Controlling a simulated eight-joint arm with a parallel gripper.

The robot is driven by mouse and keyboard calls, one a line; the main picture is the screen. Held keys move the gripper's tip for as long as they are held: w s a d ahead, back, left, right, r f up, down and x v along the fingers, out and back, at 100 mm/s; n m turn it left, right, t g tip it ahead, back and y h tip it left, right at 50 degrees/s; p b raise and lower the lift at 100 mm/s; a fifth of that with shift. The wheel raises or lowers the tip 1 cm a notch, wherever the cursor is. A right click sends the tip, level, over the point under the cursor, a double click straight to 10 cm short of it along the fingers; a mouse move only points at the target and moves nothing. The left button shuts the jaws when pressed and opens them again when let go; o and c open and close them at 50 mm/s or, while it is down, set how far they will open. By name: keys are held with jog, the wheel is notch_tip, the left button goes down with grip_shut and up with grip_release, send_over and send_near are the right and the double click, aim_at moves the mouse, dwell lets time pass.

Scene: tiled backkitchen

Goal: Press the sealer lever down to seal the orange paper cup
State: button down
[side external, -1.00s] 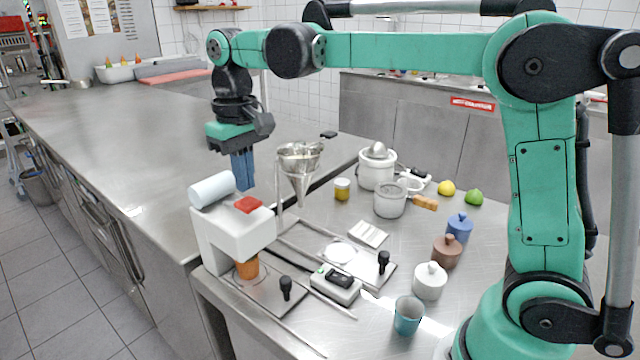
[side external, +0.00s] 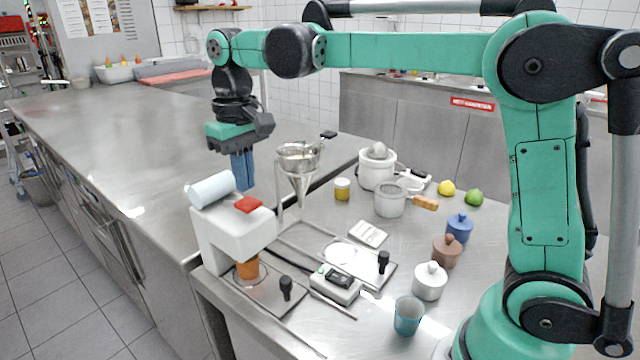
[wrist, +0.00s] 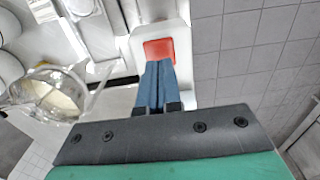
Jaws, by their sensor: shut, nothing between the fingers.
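The white sealer (side external: 222,235) stands at the left front of the worktop. Its red lever pad (side external: 247,204) is on top and shows in the wrist view (wrist: 159,49) just beyond my fingertips. A pale blue film roll (side external: 212,189) lies on top of the sealer. The orange paper cup (side external: 247,268) is upright under the sealer head, its upper part hidden by it. My gripper (side external: 244,188) is shut and empty, with blue fingers pointing down. It is above and close to the red pad; I cannot tell for certain whether they touch.
A metal funnel on a stand (side external: 298,165) is close to the right of my gripper. A black-knobbed lever (side external: 286,290), a small scale (side external: 336,284), a teal cup (side external: 408,315) and lidded jars (side external: 430,281) stand to the right. The counter at left is clear.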

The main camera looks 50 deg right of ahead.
aim_at(248, 202)
jog(key=shift+f, duration=0.4)
jog(key=shift+f, duration=1.3)
jog(key=shift+r, duration=2.7)
